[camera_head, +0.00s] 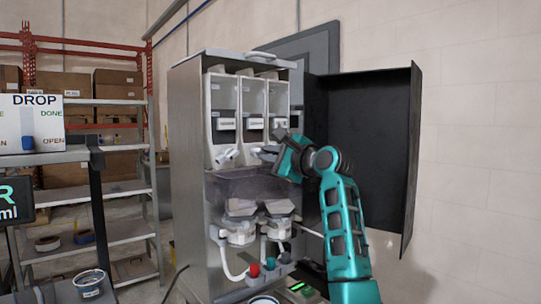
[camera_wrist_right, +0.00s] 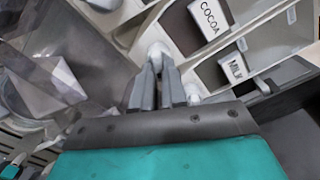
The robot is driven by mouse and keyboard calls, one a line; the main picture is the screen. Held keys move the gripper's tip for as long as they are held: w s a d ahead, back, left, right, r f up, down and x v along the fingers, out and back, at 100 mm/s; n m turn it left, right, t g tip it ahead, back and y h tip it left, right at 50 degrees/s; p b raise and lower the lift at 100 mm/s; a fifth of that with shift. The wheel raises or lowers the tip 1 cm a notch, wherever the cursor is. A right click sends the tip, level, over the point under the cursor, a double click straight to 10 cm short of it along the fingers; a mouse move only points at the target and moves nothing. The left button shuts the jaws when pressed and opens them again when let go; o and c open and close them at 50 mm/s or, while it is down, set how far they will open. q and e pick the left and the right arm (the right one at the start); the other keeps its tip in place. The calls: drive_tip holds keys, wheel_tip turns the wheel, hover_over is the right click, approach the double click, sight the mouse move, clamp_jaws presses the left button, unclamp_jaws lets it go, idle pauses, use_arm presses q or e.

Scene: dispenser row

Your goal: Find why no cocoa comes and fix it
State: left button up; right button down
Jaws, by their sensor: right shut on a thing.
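The dispenser (camera_head: 190,170) stands open, with a row of three upright canisters inside. In the right wrist view the canister labelled COCOA (camera_wrist_right: 208,18) is beside the one labelled MILK (camera_wrist_right: 235,65). My right gripper (camera_head: 270,152) is at the canisters' outlets. In the wrist view its fingers (camera_wrist_right: 157,88) are shut on a white outlet spout (camera_wrist_right: 158,54), apparently the cocoa canister's. Another white spout (camera_head: 225,157) shows at the left canister. White mixing bowls (camera_head: 240,233) with hoses sit below. Powder levels cannot be told. My left gripper is out of view.
The dispenser's black door (camera_head: 375,150) is swung open at the right, behind my arm.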

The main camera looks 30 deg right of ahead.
drive_tip(key=shift+m, duration=0.3)
drive_tip(key=c, duration=1.2)
unclamp_jaws()
drive_tip(key=shift+o, duration=0.2)
